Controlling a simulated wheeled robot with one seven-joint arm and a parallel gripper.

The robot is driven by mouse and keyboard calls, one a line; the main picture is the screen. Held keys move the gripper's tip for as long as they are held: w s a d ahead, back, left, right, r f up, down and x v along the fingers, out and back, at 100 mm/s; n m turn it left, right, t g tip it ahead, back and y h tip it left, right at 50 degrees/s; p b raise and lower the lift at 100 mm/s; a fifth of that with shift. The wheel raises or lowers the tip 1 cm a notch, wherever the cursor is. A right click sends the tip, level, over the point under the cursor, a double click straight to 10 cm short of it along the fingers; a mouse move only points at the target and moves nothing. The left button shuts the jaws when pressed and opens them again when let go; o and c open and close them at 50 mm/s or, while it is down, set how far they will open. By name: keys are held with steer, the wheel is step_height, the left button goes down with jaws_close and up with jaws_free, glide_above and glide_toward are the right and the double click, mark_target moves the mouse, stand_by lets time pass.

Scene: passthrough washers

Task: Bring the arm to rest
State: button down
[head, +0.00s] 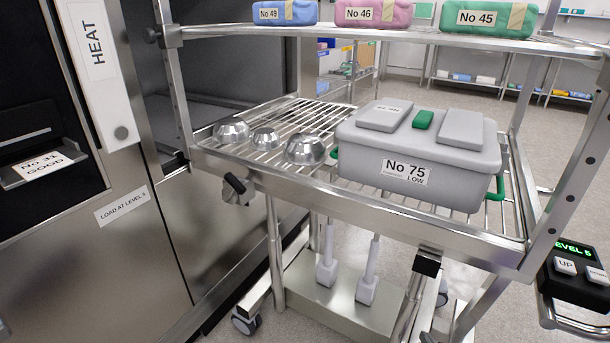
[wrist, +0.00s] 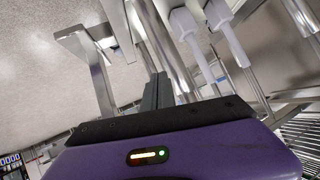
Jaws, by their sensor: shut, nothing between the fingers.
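My gripper (wrist: 158,90) shows in the wrist view, with its purple body along the bottom and its dark fingers together in the middle. It is shut and empty. Metal legs and two white-grey struts (wrist: 222,32) of a frame stand beyond the fingers. I cannot tell whether the fingers touch anything. My arm and gripper do not show in the head view.
A wheeled steel cart (head: 380,225) carries a grey case labelled No 75 (head: 445,145) and three metal bowls (head: 304,148). Colored packs lie on its upper shelf (head: 390,38). A steel machine (head: 70,240) stands at left. A control box (head: 575,270) is at right.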

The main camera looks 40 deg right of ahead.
steer(key=s+a+r+n+t+y, duration=0.2)
steer(key=s+a+r+n+t, duration=0.15)
steer(key=a+r, duration=0.55)
steer(key=s+a+r+n+t+y, duration=0.2)
steer(key=a+r+n, duration=0.2)
steer(key=a+r, duration=0.5)
steer(key=s+a+r+n+t+y, duration=0.2)
steer(key=s+a+r+n+t, duration=0.3)
steer(key=a, duration=0.7)
steer(key=s+a+r+g+y, duration=0.1)
steer(key=s+a+g+y, duration=0.1)
steer(key=s+a+g, duration=0.2)
step_height(320, 180, up, 17)
steer(key=p, duration=1.6)
steer(key=shift+w+f, duration=0.2)
steer(key=shift+w, duration=0.05)
steer(key=shift+d+f, duration=0.1)
steer(key=shift+f, duration=0.05)
